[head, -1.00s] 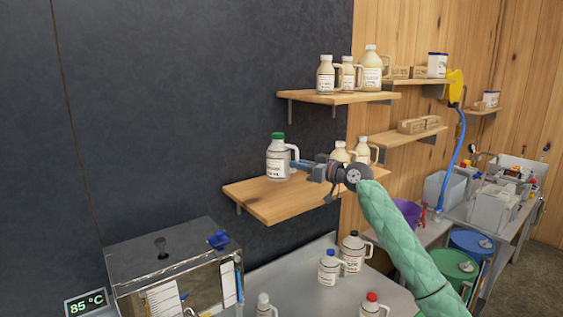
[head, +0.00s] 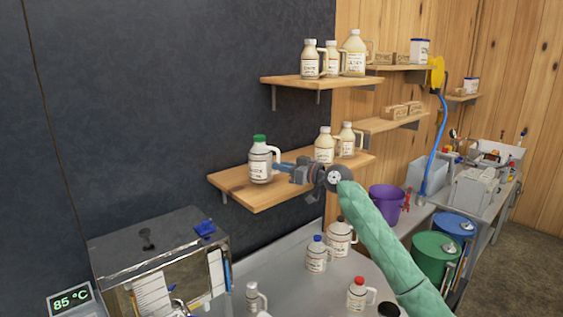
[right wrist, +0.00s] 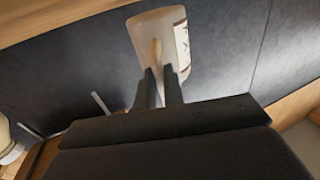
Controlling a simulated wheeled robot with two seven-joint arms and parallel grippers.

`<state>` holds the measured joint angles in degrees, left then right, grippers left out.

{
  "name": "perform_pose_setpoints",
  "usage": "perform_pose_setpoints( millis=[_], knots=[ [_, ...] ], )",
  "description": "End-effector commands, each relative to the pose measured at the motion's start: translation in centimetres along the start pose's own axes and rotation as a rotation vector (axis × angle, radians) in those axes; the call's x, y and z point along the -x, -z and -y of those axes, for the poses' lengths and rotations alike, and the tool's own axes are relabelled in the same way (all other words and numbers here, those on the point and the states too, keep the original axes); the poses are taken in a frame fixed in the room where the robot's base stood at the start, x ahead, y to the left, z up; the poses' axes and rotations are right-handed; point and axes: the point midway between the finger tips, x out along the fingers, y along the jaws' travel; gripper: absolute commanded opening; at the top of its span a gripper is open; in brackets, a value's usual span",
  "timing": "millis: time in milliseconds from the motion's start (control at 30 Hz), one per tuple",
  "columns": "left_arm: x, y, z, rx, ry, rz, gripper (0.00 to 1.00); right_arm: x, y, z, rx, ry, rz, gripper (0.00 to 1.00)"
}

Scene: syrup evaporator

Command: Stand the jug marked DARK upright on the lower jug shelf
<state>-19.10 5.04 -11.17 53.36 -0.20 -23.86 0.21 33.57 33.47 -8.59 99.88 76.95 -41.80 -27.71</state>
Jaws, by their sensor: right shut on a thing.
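A cream jug with a green cap (head: 260,165) is upright at the left part of the lower jug shelf (head: 238,196). Its base looks at or just above the board; I cannot tell if it touches. Its label is too small to read as DARK. My right gripper (head: 280,168) is shut on its handle from the right. The right wrist view shows the jug body (right wrist: 160,40) beyond the two fingers (right wrist: 160,90), with the handle between them. My left gripper is not in view.
Two cream jugs (head: 325,147) stand on the same shelf, behind my gripper. The upper shelf (head: 300,82) holds several jugs. Below are a blue-capped jug (head: 316,256), a red-capped jug (head: 357,295) and a steel evaporator (head: 110,262). The shelf's front left is clear.

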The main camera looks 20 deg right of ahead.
Motion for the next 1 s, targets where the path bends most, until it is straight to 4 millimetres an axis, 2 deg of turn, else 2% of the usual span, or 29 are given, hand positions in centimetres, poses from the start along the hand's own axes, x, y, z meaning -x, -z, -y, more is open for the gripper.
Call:
perform_pose_setpoints(
  millis=[267,567,1000],
  knots=[
    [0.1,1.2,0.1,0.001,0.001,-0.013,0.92,0.0,-0.9,0.0,0.0,-0.001,-0.004,0.0],
    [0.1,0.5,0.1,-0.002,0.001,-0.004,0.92,0.0,-0.9,0.0,0.001,-0.001,-0.004,0.0],
    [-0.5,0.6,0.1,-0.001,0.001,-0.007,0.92,0.0,-1.5,0.0,0.001,-0.001,-0.004,0.0]
  ],
)
